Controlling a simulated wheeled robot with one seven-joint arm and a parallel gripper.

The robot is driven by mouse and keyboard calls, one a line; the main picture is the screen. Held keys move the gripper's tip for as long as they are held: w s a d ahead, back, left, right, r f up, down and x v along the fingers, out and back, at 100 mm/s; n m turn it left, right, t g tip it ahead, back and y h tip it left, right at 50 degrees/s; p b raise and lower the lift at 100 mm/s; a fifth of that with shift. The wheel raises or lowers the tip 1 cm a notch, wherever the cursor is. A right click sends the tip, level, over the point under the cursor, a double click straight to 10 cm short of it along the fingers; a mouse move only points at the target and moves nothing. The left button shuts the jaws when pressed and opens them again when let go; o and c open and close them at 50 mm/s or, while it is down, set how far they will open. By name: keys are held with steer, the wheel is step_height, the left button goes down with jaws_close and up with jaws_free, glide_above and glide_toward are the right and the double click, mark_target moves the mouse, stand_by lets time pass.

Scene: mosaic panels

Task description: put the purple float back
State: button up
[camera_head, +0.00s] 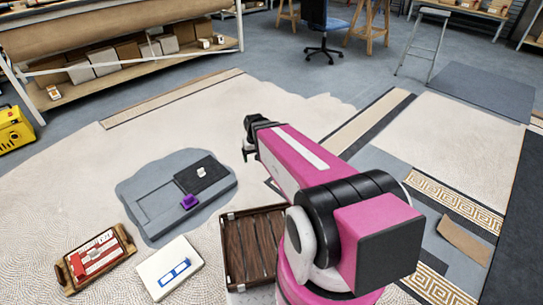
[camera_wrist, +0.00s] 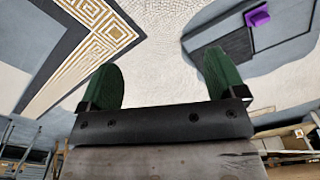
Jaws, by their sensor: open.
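The purple float (camera_head: 189,201) is a small purple block. It sits on the grey patch (camera_head: 150,222) in the floor, at the near edge of a dark square panel (camera_head: 203,176). The float also shows at the upper right of the wrist view (camera_wrist: 258,16). My gripper (camera_head: 249,140) is at the end of my pink arm, to the right of the float and apart from it. In the wrist view my gripper (camera_wrist: 160,85) has its two green fingers spread wide, with nothing between them. Where the float belongs is not clear from these views.
A brown slatted crate (camera_head: 228,262) stands beside my arm. A wooden tray with a red and white item (camera_head: 64,272) and a white box with a blue mark (camera_head: 145,272) lie at the near left. A small white piece (camera_head: 201,172) rests on the dark panel. Pale floor lies open beyond.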

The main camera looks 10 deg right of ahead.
steer(key=s+d+r+m, duration=0.1)
steer(key=s+d+r, duration=0.4)
steer(key=s, duration=0.1)
steer(key=shift+s+d, duration=0.3)
steer(key=shift+s, duration=0.05)
